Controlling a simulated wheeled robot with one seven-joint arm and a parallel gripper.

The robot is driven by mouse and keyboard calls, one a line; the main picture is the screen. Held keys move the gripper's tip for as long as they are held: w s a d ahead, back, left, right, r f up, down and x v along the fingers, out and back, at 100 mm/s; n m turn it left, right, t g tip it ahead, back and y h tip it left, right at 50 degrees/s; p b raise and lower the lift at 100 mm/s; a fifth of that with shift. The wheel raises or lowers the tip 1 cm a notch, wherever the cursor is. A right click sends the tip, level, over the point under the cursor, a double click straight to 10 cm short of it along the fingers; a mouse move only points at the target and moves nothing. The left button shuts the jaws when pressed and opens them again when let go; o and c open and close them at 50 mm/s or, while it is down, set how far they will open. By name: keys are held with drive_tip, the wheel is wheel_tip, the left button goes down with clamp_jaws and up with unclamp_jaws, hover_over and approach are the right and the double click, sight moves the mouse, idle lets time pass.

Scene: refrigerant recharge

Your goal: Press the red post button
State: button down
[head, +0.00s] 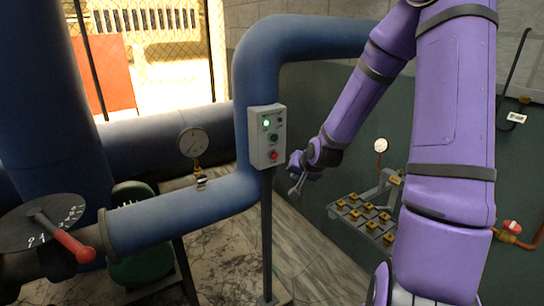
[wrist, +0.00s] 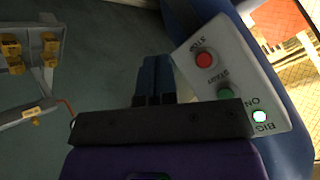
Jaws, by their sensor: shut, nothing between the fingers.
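A pale control box (head: 267,136) stands on a dark post (head: 267,235) in front of the blue pipe in the head view. The red button (head: 273,155) is low on its face, below a green button (head: 274,138) and a lit green lamp (head: 266,123). In the wrist view the red button (wrist: 204,60) is by the word STOP, and the green button (wrist: 224,92) is by START. My gripper (head: 295,188) is right of and below the box in the head view. In the wrist view its fingers (wrist: 156,66) are together and empty, left of the red button and apart from it.
A blue pipe (head: 258,75) runs behind the box. A gauge (head: 193,142) and a red-handled lever (head: 70,243) are at left. A rack with brass pieces (head: 365,215) stands right of my gripper. The floor (head: 225,270) around the post is mostly clear.

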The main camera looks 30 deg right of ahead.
sight(274, 155)
drive_tip(key=shift+w, duration=0.1)
drive_tip(key=w, duration=0.8)
drive_tip(key=shift+w+a, duration=0.15)
drive_tip(key=shift+w, duration=0.1)
drive_tip(key=shift+w, duration=0.2)
idle(2.0)
drive_tip(key=shift+w, duration=0.25)
drive_tip(key=shift+w, duration=0.45)
idle(0.9)
drive_tip(key=shift+s, duration=0.9)
